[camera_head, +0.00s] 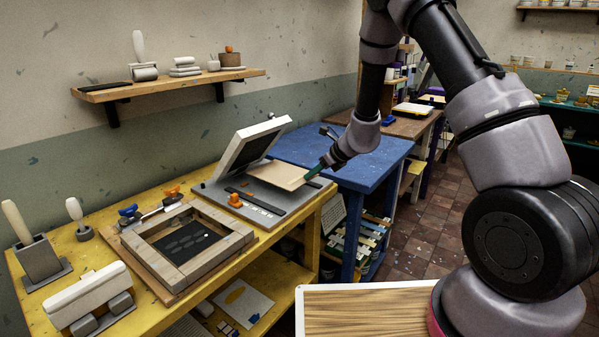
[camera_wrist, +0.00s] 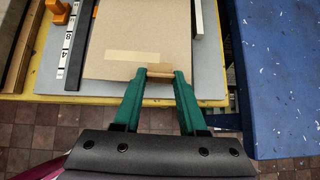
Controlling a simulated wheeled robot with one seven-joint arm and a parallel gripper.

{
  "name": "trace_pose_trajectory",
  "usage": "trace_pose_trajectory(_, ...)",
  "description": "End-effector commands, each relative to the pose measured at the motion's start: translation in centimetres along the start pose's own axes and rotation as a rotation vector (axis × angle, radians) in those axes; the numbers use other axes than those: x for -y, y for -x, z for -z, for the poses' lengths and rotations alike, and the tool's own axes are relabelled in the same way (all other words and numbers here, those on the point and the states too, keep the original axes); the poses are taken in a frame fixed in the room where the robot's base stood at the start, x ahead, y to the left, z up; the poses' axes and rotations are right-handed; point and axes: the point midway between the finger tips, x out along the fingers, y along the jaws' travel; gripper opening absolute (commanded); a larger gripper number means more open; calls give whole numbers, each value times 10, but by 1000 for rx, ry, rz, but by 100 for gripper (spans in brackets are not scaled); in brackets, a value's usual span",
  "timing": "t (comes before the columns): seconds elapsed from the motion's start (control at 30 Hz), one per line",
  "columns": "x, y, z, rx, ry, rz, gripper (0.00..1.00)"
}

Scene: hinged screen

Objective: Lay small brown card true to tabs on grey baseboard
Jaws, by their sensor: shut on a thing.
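The small brown card (camera_head: 280,174) is a flat tan sheet over the right part of the grey baseboard (camera_head: 212,190), below the raised hinged screen (camera_head: 252,145). My gripper (camera_head: 313,171) is at the card's right edge. In the wrist view, the green fingers of my gripper (camera_wrist: 159,75) are shut on a small wooden piece at the near edge of the card (camera_wrist: 145,40). A paler strip lies on the card near that edge. An orange part (camera_head: 235,200) sits on the baseboard's front. I cannot tell whether the card touches the board; any tabs beneath it are hidden.
The yellow bench (camera_head: 110,250) also carries a wooden frame (camera_head: 222,249) at left. A blue table (camera_head: 370,170) stands to the right, across a narrow gap.

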Motion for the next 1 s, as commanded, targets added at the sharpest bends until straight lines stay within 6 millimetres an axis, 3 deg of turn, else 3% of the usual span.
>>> trace_pose_trajectory(0.13, -12, -6, 4, 3, 22, -29, 0)
trace_pose_trajectory(0.57, -12, -7, 7, 4, 20, -29, 0)
trace_pose_trajectory(1.0, -12, -31, 32, 3, 19, -29, 0)
